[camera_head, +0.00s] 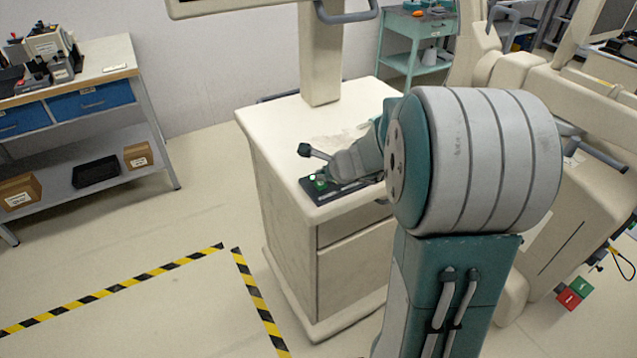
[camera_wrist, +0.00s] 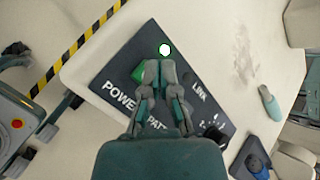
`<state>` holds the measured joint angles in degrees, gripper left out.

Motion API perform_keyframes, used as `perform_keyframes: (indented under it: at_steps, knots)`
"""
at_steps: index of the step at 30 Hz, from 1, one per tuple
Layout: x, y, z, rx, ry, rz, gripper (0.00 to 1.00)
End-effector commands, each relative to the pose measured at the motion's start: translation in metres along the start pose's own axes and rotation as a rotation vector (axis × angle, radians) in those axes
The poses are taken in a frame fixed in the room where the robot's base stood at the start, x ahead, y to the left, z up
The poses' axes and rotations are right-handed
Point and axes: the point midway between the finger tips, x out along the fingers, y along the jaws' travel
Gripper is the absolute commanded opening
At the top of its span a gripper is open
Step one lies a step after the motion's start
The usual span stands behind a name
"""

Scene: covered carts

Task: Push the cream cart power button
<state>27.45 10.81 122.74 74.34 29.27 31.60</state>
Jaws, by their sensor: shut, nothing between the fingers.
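The cream cart (camera_head: 290,225) stands in the middle of the head view, with a dark control panel (camera_head: 335,193) on its top near the front edge. In the wrist view the panel (camera_wrist: 108,72) carries the words POWER and LINK and a partly hidden label. A green button (camera_wrist: 138,73) sits by the POWER label; it also shows in the head view (camera_head: 321,184). My gripper (camera_wrist: 160,66) is shut and empty over the panel, its tips just right of the green button and partly covering it. Whether they touch it I cannot tell.
A bright white round spot (camera_wrist: 165,49) lies just past my fingertips. A black knob (camera_wrist: 213,133) is on the panel. A dark-tipped lever (camera_head: 305,150) rises from the cart top, beside my gripper. A workbench (camera_head: 90,85) stands left; striped tape (camera_head: 120,285) marks the floor.

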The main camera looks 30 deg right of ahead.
Motion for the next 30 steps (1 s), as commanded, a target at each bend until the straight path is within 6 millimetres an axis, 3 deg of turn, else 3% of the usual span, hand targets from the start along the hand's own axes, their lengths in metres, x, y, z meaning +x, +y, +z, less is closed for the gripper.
perform_keyframes:
  at_steps: [30]
  knots:
    - [0.0071, 0.005, -0.009, 0.0, 0.0, 0.001, 0.0]
